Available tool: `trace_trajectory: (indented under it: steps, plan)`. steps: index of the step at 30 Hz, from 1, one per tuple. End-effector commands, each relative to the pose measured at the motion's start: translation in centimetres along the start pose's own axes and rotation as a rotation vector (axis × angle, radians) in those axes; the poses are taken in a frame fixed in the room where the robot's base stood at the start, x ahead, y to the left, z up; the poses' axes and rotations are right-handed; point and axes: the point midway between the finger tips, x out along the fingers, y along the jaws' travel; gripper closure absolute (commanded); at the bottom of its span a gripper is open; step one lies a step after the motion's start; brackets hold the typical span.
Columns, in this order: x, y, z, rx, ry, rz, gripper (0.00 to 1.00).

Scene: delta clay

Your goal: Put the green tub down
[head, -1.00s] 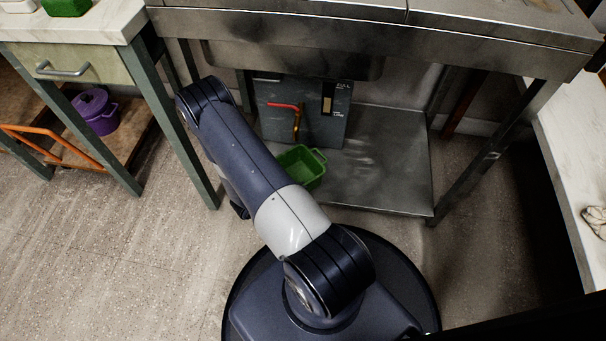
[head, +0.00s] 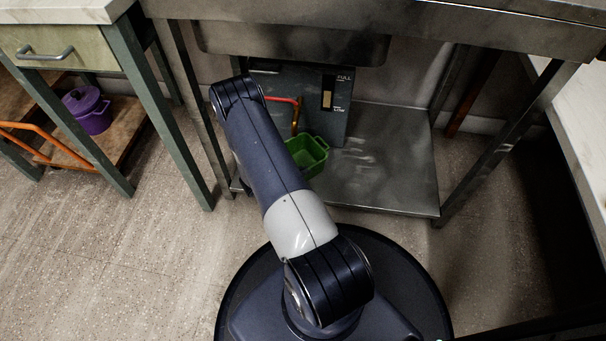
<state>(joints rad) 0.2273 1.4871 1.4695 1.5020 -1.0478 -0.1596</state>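The green tub (head: 308,155) shows in the head view at the left part of the metal under-shelf, below the sink. It looks upright, and my arm covers its left side. I cannot tell whether it rests on the shelf or hangs just above it. My gripper is hidden behind my own arm, so its fingers and any hold on the tub do not show.
A grey box (head: 335,105) with a gauge and a red-handled tap (head: 290,100) stands behind the tub. The metal under-shelf (head: 390,170) is clear to the right. Table legs (head: 482,150) flank it. A purple pot (head: 88,110) sits on a low wooden shelf at left.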

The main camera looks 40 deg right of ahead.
Motion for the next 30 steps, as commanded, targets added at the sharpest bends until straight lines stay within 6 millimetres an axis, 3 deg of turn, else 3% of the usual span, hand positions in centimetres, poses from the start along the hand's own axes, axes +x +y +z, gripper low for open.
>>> trace_trajectory:
  steps: [13, 21, 30]
  plan:
    - [0.47, -0.29, 0.35, 0.003, 0.002, -0.001, 1.00]
    - [0.45, -0.28, 0.32, 0.003, 0.001, -0.001, 0.76]
    - [0.32, -0.29, 0.08, 0.003, 0.001, -0.001, 0.76]
